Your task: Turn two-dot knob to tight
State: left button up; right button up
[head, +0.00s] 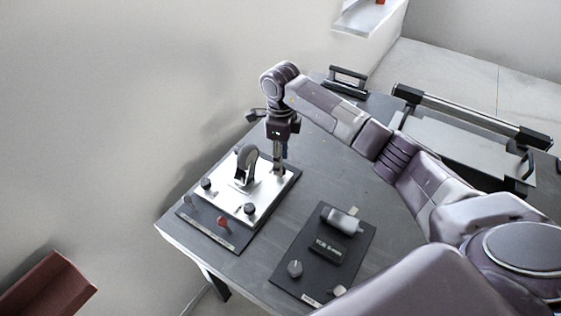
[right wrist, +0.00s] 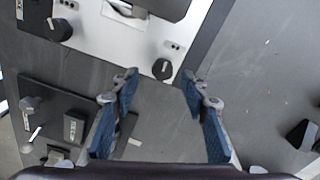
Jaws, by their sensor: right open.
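A white plate (head: 225,199) on a dark base carries black knobs with small dark marks beside them. One black knob (right wrist: 162,69) sits near the plate corner; the marks next to it are too small to count surely. My right gripper (right wrist: 158,82) is open, its blue-padded fingertips on either side of and just short of that knob, with no contact visible. In the head view my right gripper (head: 279,168) points down at the plate's far right corner and hides this knob. A second knob (right wrist: 60,28) shows at left in the wrist view, also in the head view (head: 250,208). My left gripper is not in view.
A dark upright part (head: 245,165) stands on the plate. A red-tipped lever (head: 224,222) is at its front edge. A second dark panel (head: 300,285) with a grey knob (head: 295,268) and a cylinder lies to the right.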

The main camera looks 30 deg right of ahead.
notch_tip(320, 180, down, 2)
jog(key=shift+w+d+f, duration=0.1)
jog(key=shift+w+f, duration=0.05)
jog(key=shift+f, duration=0.5)
jog(key=c, duration=0.9)
pick_arm(q)
jog(key=shift+w+d+r, duration=0.2)
jog(key=shift+w+d, duration=0.05)
jog(key=shift+w, duration=0.25)
jog(key=shift+w+d+r, duration=0.15)
jog(key=shift+w+d, duration=0.05)
jog(key=shift+w, duration=0.25)
pick_arm(e)
grip_shut()
